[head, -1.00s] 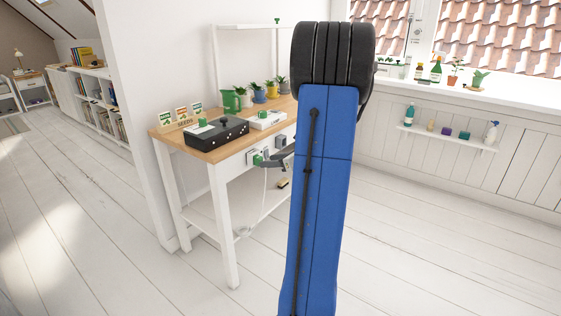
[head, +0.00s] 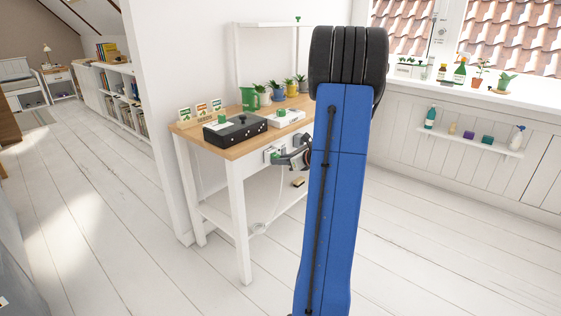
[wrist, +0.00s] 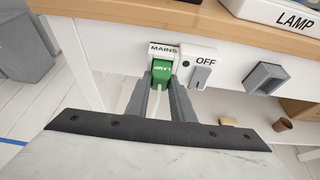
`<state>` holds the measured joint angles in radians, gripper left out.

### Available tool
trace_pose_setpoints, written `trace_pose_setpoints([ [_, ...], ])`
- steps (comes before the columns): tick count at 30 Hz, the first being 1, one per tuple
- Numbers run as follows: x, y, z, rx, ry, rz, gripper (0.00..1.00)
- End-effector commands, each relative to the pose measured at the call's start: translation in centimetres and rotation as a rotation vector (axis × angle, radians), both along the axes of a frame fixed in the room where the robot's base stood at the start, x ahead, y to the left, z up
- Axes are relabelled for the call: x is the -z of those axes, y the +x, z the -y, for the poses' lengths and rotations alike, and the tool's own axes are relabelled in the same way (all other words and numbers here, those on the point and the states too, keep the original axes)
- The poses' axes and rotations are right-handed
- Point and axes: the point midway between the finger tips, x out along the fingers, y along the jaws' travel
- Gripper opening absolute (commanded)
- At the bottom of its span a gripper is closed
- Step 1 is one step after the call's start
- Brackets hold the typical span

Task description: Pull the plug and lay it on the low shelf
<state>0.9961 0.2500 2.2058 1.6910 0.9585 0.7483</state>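In the head view my gripper (head: 284,158) is partly hidden by my blue arm. The low shelf (head: 240,211) is the white board under the table, partly hidden by my arm.
An OFF switch (wrist: 200,76) is just right of the plug, and a grey holder (wrist: 264,78) farther right. A small brown pot (wrist: 282,124) stands below. The tabletop (head: 236,150) bears a black box (head: 235,131) and potted plants. A table leg (head: 239,230) stands in front.

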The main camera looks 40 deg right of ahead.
Motion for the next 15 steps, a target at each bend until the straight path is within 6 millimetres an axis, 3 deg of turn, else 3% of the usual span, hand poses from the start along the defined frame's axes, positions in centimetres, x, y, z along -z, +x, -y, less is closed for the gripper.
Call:
trace_pose_setpoints([
  [1,0.00,-0.01,0.00,0.000,0.000,0.000,0.12],
  [3,0.00,-0.01,0.00,0.000,0.000,0.000,0.00],
  [15,0.00,-0.29,0.05,0.001,0.000,0.000,0.00],
])
